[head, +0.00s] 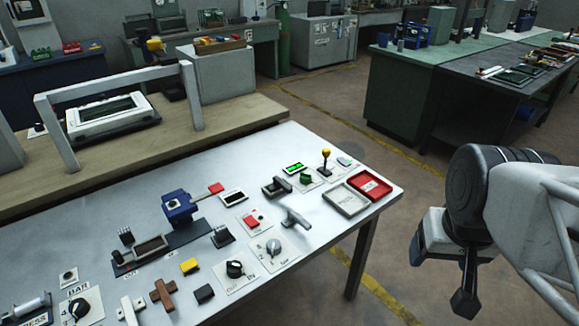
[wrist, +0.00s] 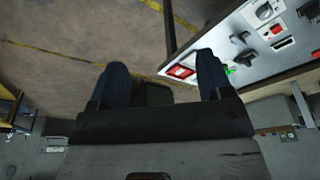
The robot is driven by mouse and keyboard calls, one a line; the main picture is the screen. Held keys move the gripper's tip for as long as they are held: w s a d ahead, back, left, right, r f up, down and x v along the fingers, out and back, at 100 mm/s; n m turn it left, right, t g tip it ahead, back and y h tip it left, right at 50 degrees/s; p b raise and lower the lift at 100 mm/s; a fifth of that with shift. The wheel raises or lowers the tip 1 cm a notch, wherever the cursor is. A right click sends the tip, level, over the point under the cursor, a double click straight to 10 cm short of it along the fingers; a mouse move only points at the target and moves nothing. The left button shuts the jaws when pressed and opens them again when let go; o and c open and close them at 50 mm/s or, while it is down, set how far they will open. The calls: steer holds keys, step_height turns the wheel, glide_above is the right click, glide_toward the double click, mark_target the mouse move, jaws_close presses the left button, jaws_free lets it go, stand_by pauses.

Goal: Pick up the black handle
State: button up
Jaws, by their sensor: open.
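A black bar handle (head: 275,187) stands on a small base on the white worktable, left of the red tray; it also shows small in the wrist view (wrist: 245,59). Other dark parts share the table: a black block (head: 204,293) and a black rotary knob (head: 235,268). I cannot tell for certain which one the task names. My gripper (wrist: 164,80) is open, with two dark blue fingers apart and nothing between them. In the head view my arm is at the right, off the table's right edge, well away from these parts.
A grey metal handle (head: 296,219), a yellow-topped lever (head: 326,160), a grey tray (head: 345,199) and a red tray (head: 370,186) crowd the table's right end. A blue clamp-like device (head: 180,207) stands further left. Open floor lies between the table and my arm.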

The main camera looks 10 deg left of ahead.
stand_by(0.3)
steer(key=c, duration=0.4)
steer(key=shift+a, duration=0.1)
steer(key=w+a+f+m+t+y, duration=0.1)
steer(key=w+a+f+m+y, duration=0.2)
steer(key=w+a, duration=0.5)
steer(key=w+a+f+m+y, duration=0.2)
steer(key=w+a+m+y, duration=0.3)
steer(key=w, duration=0.4)
steer(key=w+a+f+m+t+y, duration=0.1)
steer(key=w+a+f+m+y, duration=0.1)
steer(key=w+a+m, duration=0.5)
steer(key=w+a+f+m+t, duration=0.1)
steer(key=w+a+f+m, duration=0.1)
steer(key=w+f+m, duration=0.2)
steer(key=w+a+f+m+t, duration=0.2)
steer(key=w+f+m, duration=0.2)
steer(key=w+f, duration=0.3)
steer(key=w+a+f+m+t, duration=0.1)
steer(key=w+a+f+m, duration=0.1)
steer(key=w+f, duration=0.3)
steer(key=shift+w+a+f+m+t, duration=0.15)
steer(key=shift+w+f+m+t, duration=0.05)
steer(key=shift+f+m, duration=0.3)
steer(key=shift+w+a+f+m+t, duration=0.15)
steer(key=shift+f+m+t, duration=0.05)
steer(key=shift+f+m, duration=0.25)
